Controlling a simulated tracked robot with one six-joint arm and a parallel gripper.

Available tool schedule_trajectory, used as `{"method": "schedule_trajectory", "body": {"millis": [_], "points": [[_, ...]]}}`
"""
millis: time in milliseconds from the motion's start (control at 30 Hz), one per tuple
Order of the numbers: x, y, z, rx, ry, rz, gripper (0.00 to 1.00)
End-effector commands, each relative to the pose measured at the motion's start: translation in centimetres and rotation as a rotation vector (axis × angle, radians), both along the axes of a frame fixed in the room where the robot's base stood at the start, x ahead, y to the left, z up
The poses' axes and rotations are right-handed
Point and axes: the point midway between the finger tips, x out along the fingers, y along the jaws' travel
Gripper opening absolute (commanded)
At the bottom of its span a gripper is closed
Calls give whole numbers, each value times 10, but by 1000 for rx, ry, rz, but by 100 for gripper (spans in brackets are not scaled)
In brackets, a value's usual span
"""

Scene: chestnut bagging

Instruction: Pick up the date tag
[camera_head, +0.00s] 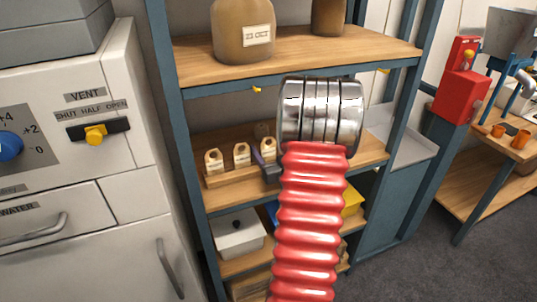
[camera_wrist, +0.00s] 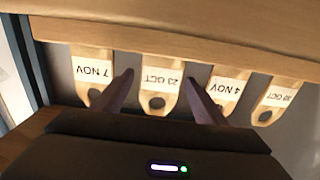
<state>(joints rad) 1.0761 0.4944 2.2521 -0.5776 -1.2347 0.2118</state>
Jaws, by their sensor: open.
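Several wooden date tags stand in a row in a wooden rack (camera_head: 235,178) on the middle shelf. In the wrist view the tags read 7 NOV (camera_wrist: 93,72), 23 OCT (camera_wrist: 160,80), 4 NOV (camera_wrist: 226,88) and 30 OCT (camera_wrist: 277,97), with the print upside down. My gripper (camera_wrist: 157,76) is open, with one dark finger on each side of the 23 OCT tag. Whether the fingers touch it I cannot tell. In the head view my gripper (camera_head: 264,157) shows small at the rack, mostly behind my red arm sleeve.
A brown jar (camera_head: 243,28) labelled 23 OCT stands on the shelf above. A white box (camera_head: 238,234) sits on the shelf below. A blue shelf post (camera_head: 190,150) stands left of the rack. A red box (camera_head: 457,80) and a wooden bench are at the right.

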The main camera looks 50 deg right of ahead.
Motion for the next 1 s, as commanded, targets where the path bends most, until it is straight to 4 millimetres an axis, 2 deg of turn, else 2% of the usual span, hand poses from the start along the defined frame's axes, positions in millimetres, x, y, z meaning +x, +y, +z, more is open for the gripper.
{"method": "schedule_trajectory", "body": {"millis": [67, 567, 833, 1000], "points": [[0, 0, 0, 0, 0, 0, 61], [0, 0, 0, 0, 0, 0, 27], [0, 0, 1, -1, -1, 0, 27], [0, 0, 9, -1, -1, 0, 27]]}}
